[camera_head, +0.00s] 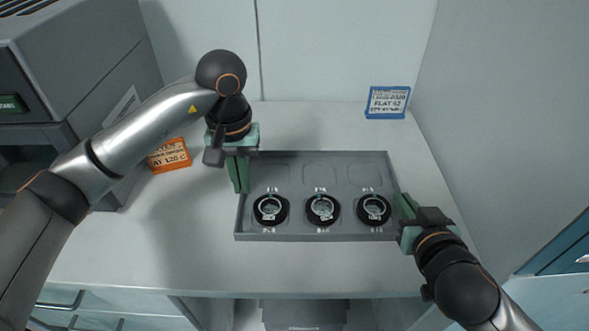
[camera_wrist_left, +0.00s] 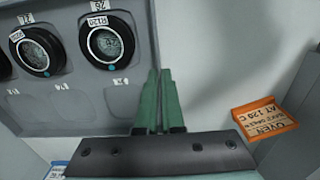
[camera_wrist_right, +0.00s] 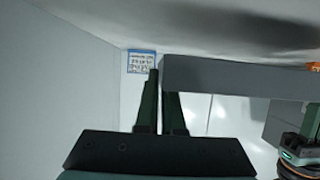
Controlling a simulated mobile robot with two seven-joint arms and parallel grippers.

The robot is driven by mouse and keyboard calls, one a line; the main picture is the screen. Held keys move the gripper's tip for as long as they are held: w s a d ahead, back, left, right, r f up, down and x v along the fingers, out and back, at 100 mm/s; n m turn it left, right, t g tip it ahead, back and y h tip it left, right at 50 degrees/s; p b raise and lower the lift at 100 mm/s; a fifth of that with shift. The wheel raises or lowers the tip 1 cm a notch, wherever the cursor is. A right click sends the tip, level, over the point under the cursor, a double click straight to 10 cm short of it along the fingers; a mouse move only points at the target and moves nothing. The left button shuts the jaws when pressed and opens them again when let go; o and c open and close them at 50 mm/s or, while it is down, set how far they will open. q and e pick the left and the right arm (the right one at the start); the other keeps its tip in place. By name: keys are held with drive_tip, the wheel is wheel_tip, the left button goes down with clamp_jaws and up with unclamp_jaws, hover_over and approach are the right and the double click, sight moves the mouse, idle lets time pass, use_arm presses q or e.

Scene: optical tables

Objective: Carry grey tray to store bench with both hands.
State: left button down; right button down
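The grey tray (camera_head: 320,237) is level over the pale bench top; I cannot tell whether it touches it. Three black round holders with glass centres (camera_head: 322,209) sit in its front pockets, and the three back pockets are empty. My left gripper (camera_head: 240,178) is at the tray's left wall, its fingers close together with the rim between them, as the left wrist view (camera_wrist_left: 158,75) shows. My right gripper (camera_head: 402,205) is at the right wall. In the right wrist view its narrow-set fingers (camera_wrist_right: 163,85) straddle the wall's end.
An orange sign reading 120 C (camera_head: 170,156) stands left of the tray, beside a grey oven-like unit (camera_head: 85,75). A blue-framed sign (camera_head: 387,102) stands at the back right. Walls close off the back and right. Bare bench top lies in front of the tray.

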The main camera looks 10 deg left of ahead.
sight(244, 199)
use_arm(q)
drive_tip(key=shift+a+f, duration=0.15)
drive_tip(key=shift+a, duration=0.05)
use_arm(e)
drive_tip(key=shift+w+d+f, duration=0.1)
drive_tip(key=shift+d+f, duration=0.05)
